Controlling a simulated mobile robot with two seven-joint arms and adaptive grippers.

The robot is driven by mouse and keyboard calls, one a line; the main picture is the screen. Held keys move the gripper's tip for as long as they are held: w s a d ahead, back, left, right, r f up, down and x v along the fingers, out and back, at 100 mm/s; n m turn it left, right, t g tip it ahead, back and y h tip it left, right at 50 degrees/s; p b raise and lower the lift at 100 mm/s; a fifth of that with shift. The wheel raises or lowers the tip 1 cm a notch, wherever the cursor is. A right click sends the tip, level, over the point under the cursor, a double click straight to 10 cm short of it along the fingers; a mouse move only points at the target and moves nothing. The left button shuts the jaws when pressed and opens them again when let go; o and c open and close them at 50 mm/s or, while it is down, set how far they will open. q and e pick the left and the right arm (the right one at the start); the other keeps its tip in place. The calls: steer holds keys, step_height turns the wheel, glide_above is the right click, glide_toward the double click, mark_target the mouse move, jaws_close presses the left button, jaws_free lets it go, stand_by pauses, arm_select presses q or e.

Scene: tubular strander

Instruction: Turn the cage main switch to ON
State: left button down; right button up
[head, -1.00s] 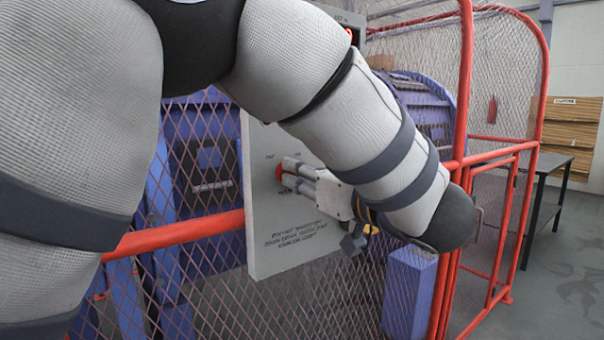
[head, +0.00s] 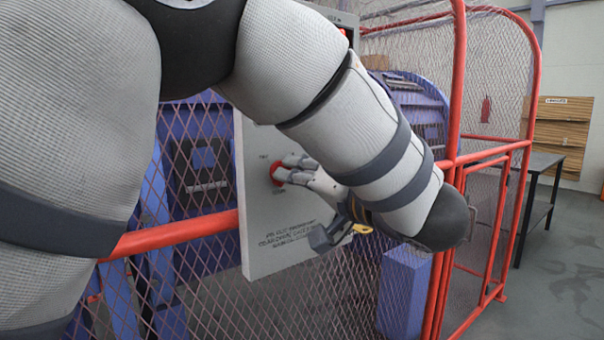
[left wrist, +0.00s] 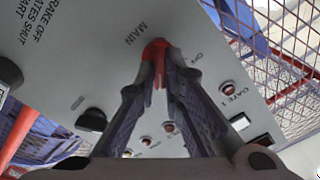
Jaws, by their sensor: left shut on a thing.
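The cage main switch is a red knob (head: 276,173) on the grey control panel (head: 262,245). In the left wrist view the red knob (left wrist: 156,48) sits between the fingertips, beside the printed words MAIN and OFF. My left gripper (head: 285,170) reaches the panel from the right and is shut on the knob. In the left wrist view my left gripper (left wrist: 157,62) has a fingertip on each side of it. The fingers hide much of the knob, so I cannot tell which way it points. My right gripper is not in view.
Red-framed mesh fencing (head: 455,60) surrounds blue machinery (head: 415,100) behind the panel. The left wrist view shows a red GATE 1 lamp (left wrist: 227,87) and a black button (left wrist: 92,120) near the fingers. A dark table (head: 540,165) stands right, with open floor before it.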

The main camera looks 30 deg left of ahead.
arm_select(q)
steer(key=shift+f+m, duration=0.1)
steer(key=shift+m, duration=0.2)
steer(key=c, duration=1.7)
jaws_free()
steer(key=v, duration=1.2)
